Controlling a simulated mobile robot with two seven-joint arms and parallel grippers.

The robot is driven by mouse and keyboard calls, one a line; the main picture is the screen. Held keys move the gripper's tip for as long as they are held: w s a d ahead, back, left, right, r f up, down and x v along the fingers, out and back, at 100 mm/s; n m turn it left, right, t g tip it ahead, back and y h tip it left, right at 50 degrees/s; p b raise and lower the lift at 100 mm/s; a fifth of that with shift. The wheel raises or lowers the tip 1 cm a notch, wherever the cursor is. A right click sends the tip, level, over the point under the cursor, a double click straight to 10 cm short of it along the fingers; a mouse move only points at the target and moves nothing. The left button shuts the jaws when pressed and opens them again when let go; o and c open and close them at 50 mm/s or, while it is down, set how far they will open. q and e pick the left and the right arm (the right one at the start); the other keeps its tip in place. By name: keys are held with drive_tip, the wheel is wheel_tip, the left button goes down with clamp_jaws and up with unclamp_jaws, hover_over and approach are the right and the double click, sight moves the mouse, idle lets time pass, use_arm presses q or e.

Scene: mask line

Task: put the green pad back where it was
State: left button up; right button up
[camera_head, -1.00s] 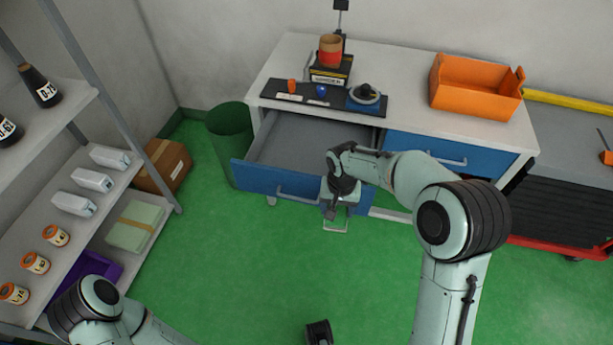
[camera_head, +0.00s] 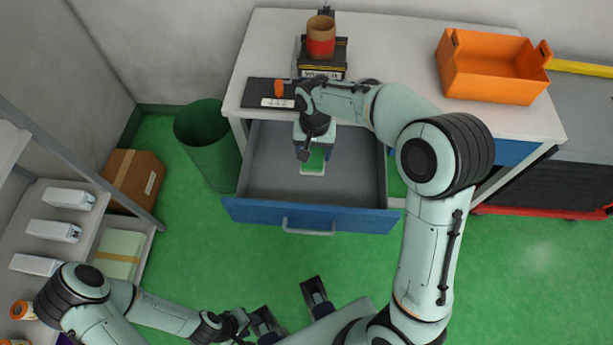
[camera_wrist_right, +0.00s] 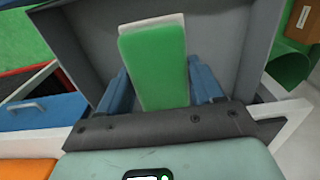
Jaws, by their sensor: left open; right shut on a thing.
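The green pad (camera_head: 314,160) has a white layer along its edge. My right gripper (camera_head: 313,150) is shut on it and holds it over the inside of the open drawer (camera_head: 265,180). In the right wrist view the pad (camera_wrist_right: 153,65) stands out between the two blue fingers (camera_wrist_right: 160,88), with the grey drawer interior (camera_wrist_right: 215,35) beyond it. I cannot tell whether the pad touches the drawer floor. My left gripper (camera_head: 292,308) is open and empty, low in the head view, in front of the drawer.
The drawer's blue front (camera_head: 310,216) and handle face me. On the workbench (camera_head: 400,40) are a black mat (camera_head: 262,93), a cup (camera_head: 321,38) on a box and an orange bin (camera_head: 492,68). A green bin (camera_head: 208,145) stands left of the drawer. My right arm hides part of the bench.

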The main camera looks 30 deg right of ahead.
drive_tip(key=b, duration=0.1)
hover_over(313, 190)
wheel_tip(313, 190, down, 14)
drive_tip(key=shift+f, duration=0.1)
drive_tip(key=shift+f+b, duration=0.4)
drive_tip(key=shift+f, duration=2.25)
drive_tip(key=shift+f, duration=0.1)
drive_tip(key=o, duration=1)
wheel_tip(313, 190, up, 12)
drive_tip(key=shift+r+p, duration=0.15)
drive_tip(key=shift+p, duration=0.4)
